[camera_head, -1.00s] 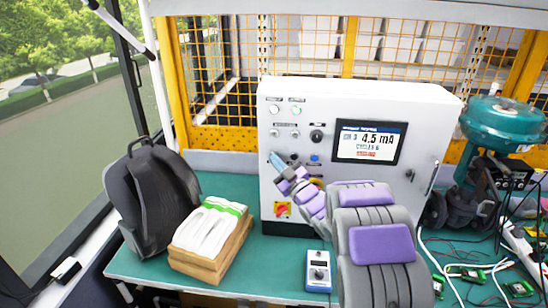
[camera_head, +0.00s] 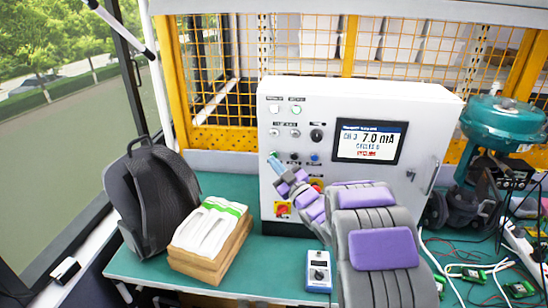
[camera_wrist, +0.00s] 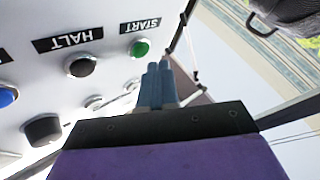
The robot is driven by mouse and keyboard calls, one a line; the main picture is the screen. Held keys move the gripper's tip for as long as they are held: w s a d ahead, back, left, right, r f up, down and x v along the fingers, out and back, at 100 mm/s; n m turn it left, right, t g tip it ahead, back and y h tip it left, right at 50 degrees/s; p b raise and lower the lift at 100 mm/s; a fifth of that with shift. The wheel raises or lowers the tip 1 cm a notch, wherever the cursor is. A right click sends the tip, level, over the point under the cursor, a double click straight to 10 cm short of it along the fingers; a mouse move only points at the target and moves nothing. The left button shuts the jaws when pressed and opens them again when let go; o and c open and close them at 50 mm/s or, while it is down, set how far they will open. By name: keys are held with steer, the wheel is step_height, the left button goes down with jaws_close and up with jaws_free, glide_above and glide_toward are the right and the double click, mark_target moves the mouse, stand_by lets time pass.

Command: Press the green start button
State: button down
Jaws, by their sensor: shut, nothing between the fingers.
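The green start button (camera_wrist: 140,48) shows in the wrist view under a black START label on the white panel of the control box (camera_head: 375,98). My gripper (camera_wrist: 157,70) is shut and empty, its blue-grey fingertips close to the button, just right of and below it in that view. Contact between them is not clear. In the head view my gripper (camera_head: 272,159) is at the left edge of the panel and hides the start button. The dark HALT button (camera_wrist: 82,66) is left of the start button in the wrist view.
A blue button (camera_wrist: 8,95) and dark knob (camera_wrist: 43,130) are nearby on the panel. The screen (camera_head: 368,142) reads 7.0 mA. A red-and-yellow switch (camera_head: 283,209) is below.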

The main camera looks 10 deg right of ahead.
steer(key=s, duration=0.1)
steer(key=s+a, duration=0.1)
steer(key=s, duration=0.1)
steer(key=s+b, duration=0.1)
steer(key=shift+s+a, duration=0.3)
steer(key=shift+s, duration=0.05)
stand_by(0.4)
steer(key=s+d+f+m+g+h, duration=0.3)
steer(key=s+d+m+g+h, duration=0.15)
steer(key=s, duration=0.25)
steer(key=s+d+f+m+g+h, duration=0.35)
steer(key=s+g+h, duration=0.2)
steer(key=s, duration=0.25)
steer(key=s+a+m+g, duration=0.1)
steer(key=s+a+g, duration=0.1)
steer(key=s, duration=0.9)
steer(key=s+a+g, duration=0.3)
steer(key=s+g, duration=0.2)
steer(key=s, duration=0.7)
steer(key=s+a+f+m+g+y, duration=0.1)
steer(key=s+a+g, duration=0.2)
steer(key=s, duration=0.9)
steer(key=shift+s+a+m+g, duration=0.15)
steer(key=shift+m+g, duration=0.15)
steer(key=shift+g, duration=0.3)
